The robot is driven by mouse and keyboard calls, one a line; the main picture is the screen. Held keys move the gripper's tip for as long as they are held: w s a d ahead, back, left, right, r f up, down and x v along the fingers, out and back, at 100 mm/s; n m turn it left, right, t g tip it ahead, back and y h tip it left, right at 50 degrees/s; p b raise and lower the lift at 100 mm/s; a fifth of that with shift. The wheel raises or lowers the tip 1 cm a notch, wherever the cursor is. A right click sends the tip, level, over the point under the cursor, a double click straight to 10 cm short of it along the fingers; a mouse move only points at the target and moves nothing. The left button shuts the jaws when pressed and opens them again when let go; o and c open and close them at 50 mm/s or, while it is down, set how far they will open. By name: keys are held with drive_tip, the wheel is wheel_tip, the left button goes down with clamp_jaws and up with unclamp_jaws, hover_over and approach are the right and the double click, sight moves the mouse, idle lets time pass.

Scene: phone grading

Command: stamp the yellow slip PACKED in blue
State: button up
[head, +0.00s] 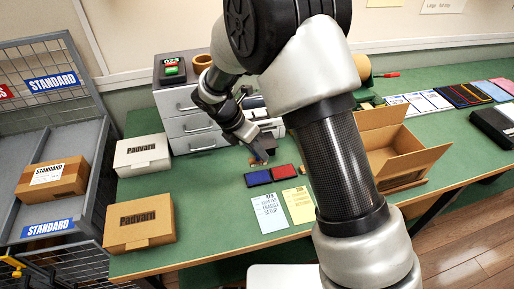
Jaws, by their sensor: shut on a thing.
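The yellow slip (300,208) lies flat on the green bench, partly beside my arm; I cannot read its print. A pale blue printed slip (270,213) lies to its left. Behind them are a blue ink pad (258,178) and a red ink pad (284,172), side by side. My gripper (258,154) is just behind the blue pad, pointing down, shut on a small brownish thing (259,162) that looks like a stamp. Its face is hidden, and I cannot tell whether it touches the bench. A small tan thing (302,170) shows right of the red pad.
An open cardboard box (408,158) stands to the right, partly behind my arm. A grey drawer unit (190,125) stands behind left. White (141,154) and brown (140,222) Padvarn boxes sit at left. Phones and cards line the back right. The bench left of the slips is clear.

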sight(254, 161)
drive_tip(key=shift+f+b, duration=2.4)
drive_tip(key=shift+f, duration=0.55)
drive_tip(key=shift+f, duration=0.65)
wheel_tip(254, 161, up, 7)
drive_tip(key=p, duration=0.5)
drive_tip(key=shift+r+p, duration=0.1)
drive_tip(key=shift+p, duration=0.25)
drive_tip(key=shift+d, duration=0.1)
